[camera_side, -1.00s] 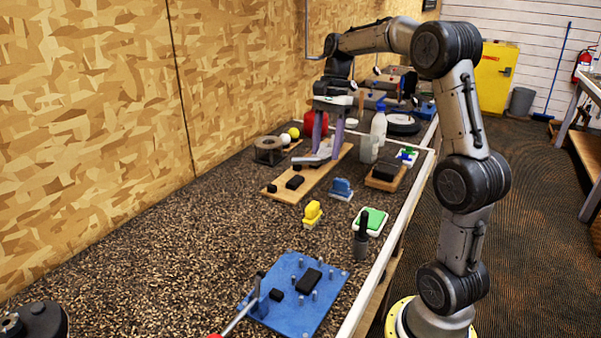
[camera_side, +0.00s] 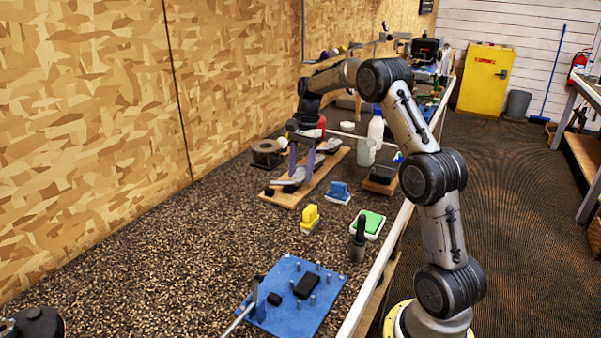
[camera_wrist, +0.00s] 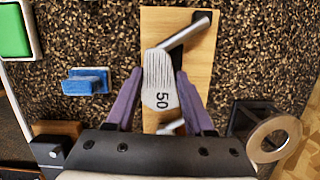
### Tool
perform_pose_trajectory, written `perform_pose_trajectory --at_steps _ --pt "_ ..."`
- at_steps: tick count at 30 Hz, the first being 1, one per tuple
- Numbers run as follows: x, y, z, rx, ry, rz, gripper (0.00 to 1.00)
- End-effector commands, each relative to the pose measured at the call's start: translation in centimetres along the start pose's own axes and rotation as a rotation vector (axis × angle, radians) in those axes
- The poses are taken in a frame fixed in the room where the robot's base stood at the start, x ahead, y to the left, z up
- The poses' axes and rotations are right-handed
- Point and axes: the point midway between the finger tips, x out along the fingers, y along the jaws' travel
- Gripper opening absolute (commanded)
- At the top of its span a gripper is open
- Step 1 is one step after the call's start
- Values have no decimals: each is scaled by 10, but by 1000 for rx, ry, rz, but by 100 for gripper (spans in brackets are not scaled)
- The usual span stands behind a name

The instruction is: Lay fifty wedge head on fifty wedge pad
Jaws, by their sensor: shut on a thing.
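The fifty wedge head (camera_wrist: 160,80) is grey with "50" on its face. My gripper (camera_wrist: 154,88) is shut on it, with the purple fingers on either side. In the side view my gripper (camera_side: 299,178) holds the head (camera_side: 288,184) low over the near part of a wooden board (camera_side: 313,185).
Another club head (camera_side: 328,146) lies farther back on the board. A yellow block (camera_side: 310,217), a green-topped pad (camera_side: 369,224) and a blue pegged plate (camera_side: 296,296) are nearer.

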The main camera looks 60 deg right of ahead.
Motion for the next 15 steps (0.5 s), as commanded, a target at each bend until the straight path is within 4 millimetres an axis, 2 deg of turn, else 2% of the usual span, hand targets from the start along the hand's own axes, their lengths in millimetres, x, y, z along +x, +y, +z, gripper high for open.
perform_pose_trajectory --at_steps 2,15 --pt "6 0 -1 0 0 -2 0" --pt "11 0 -2 0 1 -2 0"
